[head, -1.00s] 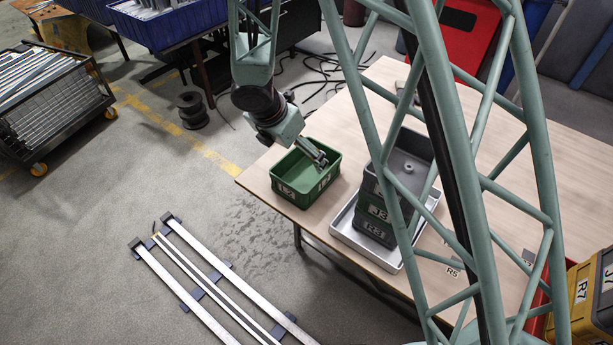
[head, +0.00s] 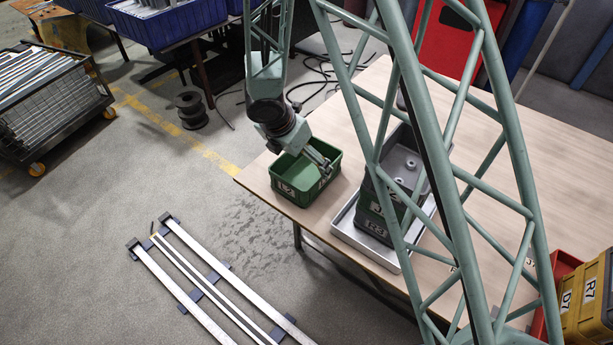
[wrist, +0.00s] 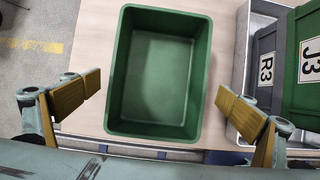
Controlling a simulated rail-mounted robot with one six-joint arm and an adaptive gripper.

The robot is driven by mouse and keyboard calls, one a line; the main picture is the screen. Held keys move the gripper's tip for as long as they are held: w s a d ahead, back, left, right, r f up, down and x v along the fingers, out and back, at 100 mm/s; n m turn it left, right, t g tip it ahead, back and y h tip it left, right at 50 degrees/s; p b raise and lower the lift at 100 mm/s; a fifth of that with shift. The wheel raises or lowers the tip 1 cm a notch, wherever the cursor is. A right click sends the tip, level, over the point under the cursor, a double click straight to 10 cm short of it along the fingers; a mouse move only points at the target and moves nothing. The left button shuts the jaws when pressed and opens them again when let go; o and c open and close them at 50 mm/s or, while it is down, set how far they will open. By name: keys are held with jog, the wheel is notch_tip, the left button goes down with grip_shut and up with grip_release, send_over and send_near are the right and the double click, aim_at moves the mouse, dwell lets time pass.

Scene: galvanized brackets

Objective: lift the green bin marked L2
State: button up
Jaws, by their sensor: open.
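The green bin marked L2 (head: 278,196) stands upright near the left corner of the wooden table, with its label on the side facing the camera. My gripper (head: 322,163) is over its right part in the head view. In the wrist view the bin (wrist: 160,128) is seen from above, is empty, and lies between the spread fingers of my gripper (wrist: 160,104). The yellow-brown finger pads are apart, one beyond each side of the bin, with gaps showing; nothing is held. The exact height of the fingertips over the rim is hard to tell.
A silver tray (head: 350,236) right of the bin bears stacked bins, including one marked R3 (head: 375,229), also visible in the wrist view (wrist: 266,68), beside a green J3 bin (wrist: 309,60). Yellow bins (head: 590,305) stand far right. The table (head: 480,180) is clear behind the tray.

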aim_at(310, 173)
jog(key=shift+w+d+f, duration=0.15)
jog(key=shift+w+f, duration=0.05)
jog(key=shift+f, duration=0.35)
jog(key=shift+b+x, duration=1.2)
jog(key=shift+x, duration=1.4)
jog(key=shift+w, duration=0.1)
jog(key=c, duration=0.8)
